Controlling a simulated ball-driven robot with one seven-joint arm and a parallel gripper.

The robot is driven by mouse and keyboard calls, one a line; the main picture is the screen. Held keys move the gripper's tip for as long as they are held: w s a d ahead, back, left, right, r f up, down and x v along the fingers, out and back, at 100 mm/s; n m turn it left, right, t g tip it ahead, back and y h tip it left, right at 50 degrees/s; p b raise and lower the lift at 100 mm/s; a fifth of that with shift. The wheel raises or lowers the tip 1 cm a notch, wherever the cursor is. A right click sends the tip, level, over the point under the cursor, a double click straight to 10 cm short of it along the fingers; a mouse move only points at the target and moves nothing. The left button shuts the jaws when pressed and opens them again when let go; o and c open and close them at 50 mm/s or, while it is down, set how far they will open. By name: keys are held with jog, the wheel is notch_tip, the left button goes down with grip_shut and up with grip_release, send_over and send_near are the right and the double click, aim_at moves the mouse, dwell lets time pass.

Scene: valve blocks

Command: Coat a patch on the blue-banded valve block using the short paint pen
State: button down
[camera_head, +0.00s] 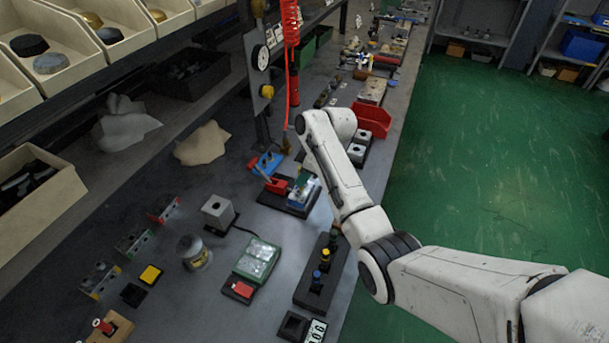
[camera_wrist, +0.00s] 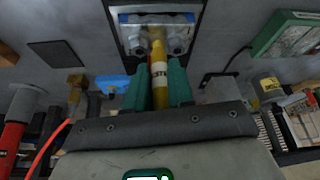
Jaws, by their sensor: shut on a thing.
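In the wrist view my gripper (camera_wrist: 159,88), with green fingers, is shut on a yellow paint pen (camera_wrist: 159,67) with a white label band. The pen points away from me to the blue-banded valve block (camera_wrist: 133,42), a silver block with two round ports and a blue strip along its far edge. The pen's far end overlaps the block between the ports; I cannot tell whether it touches. In the head view the block (camera_head: 303,190) lies in a dark fixture beside a red part, and my arm hides most of my gripper.
A dark holder (camera_head: 311,298) with upright coloured pieces stands at the bench's front edge. A green-rimmed case (camera_head: 257,260) and a grey box (camera_head: 218,212) are nearby. Other valve blocks (camera_head: 133,241) lie to the left. A red coiled hose (camera_head: 291,40) hangs behind my arm.

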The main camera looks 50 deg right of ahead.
aim_at(299, 167)
jog(key=shift+w+a, duration=0.1)
jog(key=shift+w, duration=0.05)
jog(key=shift+r+p, duration=0.3)
jog(key=shift+p, duration=0.05)
notch_tip(299, 167, up, 4)
jog(key=p, duration=0.4)
jog(key=shift+r, duration=1.25)
